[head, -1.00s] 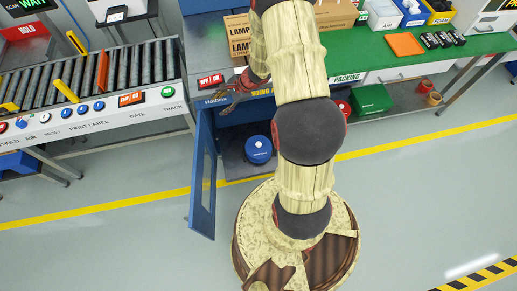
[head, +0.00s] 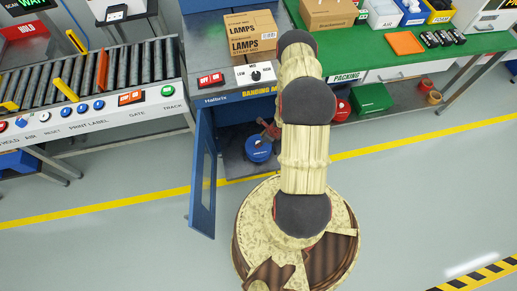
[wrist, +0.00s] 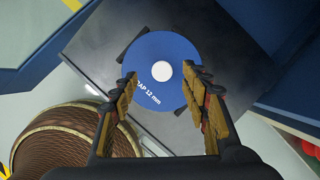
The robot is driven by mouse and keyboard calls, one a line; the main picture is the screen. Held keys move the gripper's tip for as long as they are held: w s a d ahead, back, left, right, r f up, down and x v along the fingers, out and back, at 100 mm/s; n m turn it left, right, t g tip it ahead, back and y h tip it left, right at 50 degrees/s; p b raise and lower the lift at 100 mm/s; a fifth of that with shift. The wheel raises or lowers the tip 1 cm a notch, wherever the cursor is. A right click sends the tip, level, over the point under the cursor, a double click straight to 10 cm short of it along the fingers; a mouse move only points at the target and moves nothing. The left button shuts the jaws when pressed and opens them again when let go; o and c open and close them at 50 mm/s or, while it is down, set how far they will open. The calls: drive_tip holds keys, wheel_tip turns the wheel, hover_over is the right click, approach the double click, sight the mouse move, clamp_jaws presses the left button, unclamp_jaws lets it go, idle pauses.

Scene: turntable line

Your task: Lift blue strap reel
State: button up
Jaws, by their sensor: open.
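The blue strap reel (head: 258,150) sits on a grey shelf inside the blue banding machine's open lower cabinet. In the wrist view the reel (wrist: 165,50) is a flat blue disc with a white centre and "12 mm" lettering. My gripper (wrist: 164,82) is open, with its two fingers over the near part of the reel, one on each side. I cannot tell whether the fingers touch it. In the head view my gripper (head: 268,132) is at the reel, partly hidden by my arm.
The open blue cabinet door (head: 203,175) stands left of the reel. The machine top with the lamps box (head: 250,33) is above the cabinet. A green box (head: 371,99) lies to the right. The roller conveyor (head: 85,75) is at left. The floor in front is clear.

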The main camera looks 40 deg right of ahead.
drive_tip(key=b+x, duration=0.1)
drive_tip(key=x, duration=0.3)
drive_tip(key=shift+d+f+b, duration=0.15)
drive_tip(key=shift+f+b, duration=0.25)
drive_tip(key=shift+c, duration=0.3)
drive_tip(key=c, duration=1.1)
drive_tip(key=shift+r, duration=0.1)
clamp_jaws()
